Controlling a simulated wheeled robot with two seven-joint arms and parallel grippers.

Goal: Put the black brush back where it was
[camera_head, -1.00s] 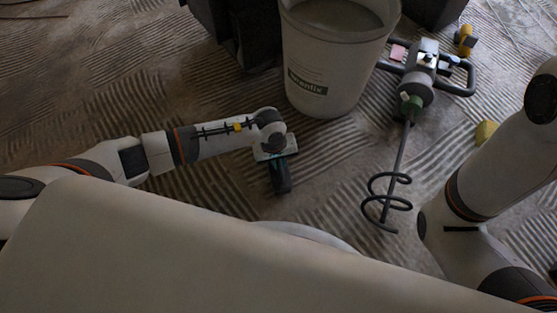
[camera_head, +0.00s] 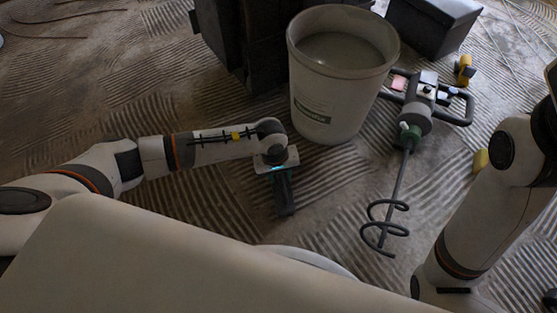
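My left gripper (camera_head: 284,192) points down over the ridged floor, just in front of and left of the white bucket. Its dark fingers look close together, and I see them nearly from above, so I cannot tell whether they are open or shut. I cannot make out a black brush anywhere in the head view. If one is between the dark fingers, it does not stand out from them. My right arm comes in at the right side, and its gripper is not in view.
A white bucket (camera_head: 319,100) of grey material stands top centre. A mixer (camera_head: 415,115) with a spiral paddle lies to its right. A dark box (camera_head: 433,25) and a yellow-handled tool (camera_head: 464,70) are behind. A small yellow thing (camera_head: 480,160) lies beside my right arm.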

